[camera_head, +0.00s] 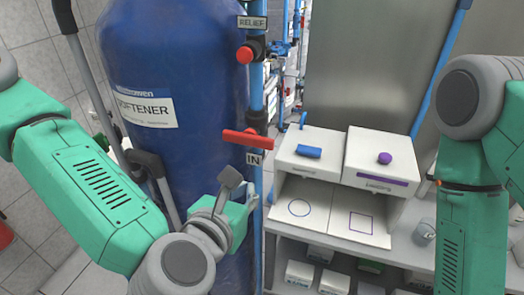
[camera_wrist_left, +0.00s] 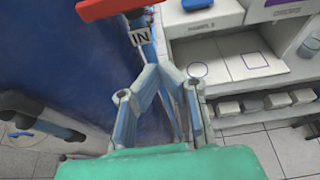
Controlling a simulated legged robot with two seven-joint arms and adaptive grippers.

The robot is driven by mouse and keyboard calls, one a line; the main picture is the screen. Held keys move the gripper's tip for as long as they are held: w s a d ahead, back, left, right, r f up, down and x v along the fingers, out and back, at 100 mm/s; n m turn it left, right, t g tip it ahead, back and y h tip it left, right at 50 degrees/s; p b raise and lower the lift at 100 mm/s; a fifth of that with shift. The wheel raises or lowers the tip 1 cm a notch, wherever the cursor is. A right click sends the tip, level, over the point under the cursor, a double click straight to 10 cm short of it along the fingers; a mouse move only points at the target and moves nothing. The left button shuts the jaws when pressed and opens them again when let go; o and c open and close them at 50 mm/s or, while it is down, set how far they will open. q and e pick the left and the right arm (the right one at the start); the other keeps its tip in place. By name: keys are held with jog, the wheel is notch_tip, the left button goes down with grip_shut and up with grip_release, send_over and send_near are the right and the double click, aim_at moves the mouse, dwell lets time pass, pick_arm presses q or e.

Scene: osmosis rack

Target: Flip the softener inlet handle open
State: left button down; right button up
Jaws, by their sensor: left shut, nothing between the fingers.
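The softener is a tall blue tank (camera_head: 175,75) with a white SOFTENER label (camera_head: 146,111). The red inlet handle (camera_head: 247,138) lies nearly level across the blue pipe on the tank's right side, above the IN tag (camera_head: 254,159). In the left wrist view the red handle (camera_wrist_left: 112,8) is cut off by the top edge, above the IN tag (camera_wrist_left: 140,37). My left gripper (camera_head: 244,193) is shut and empty, below the handle and the tag, apart from the handle. Its fingers (camera_wrist_left: 160,72) meet at the tips in the wrist view. My right gripper is outside both views.
A red RELIEF knob (camera_head: 244,55) sits higher on the same pipe. To the right, a white two-drawer unit (camera_head: 347,158) stands on a bench (camera_head: 410,250) with a small cup (camera_head: 424,232). A grey panel (camera_head: 375,60) stands behind. Boxes fill the lower shelf.

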aim_at(248, 140)
pick_arm(q)
jog(key=shift+w, duration=0.1)
jog(key=w+d+p, duration=0.3)
jog(key=w, duration=0.5)
jog(key=shift+w+r, duration=0.3)
jog(key=shift+w, duration=0.05)
dwell(0.3)
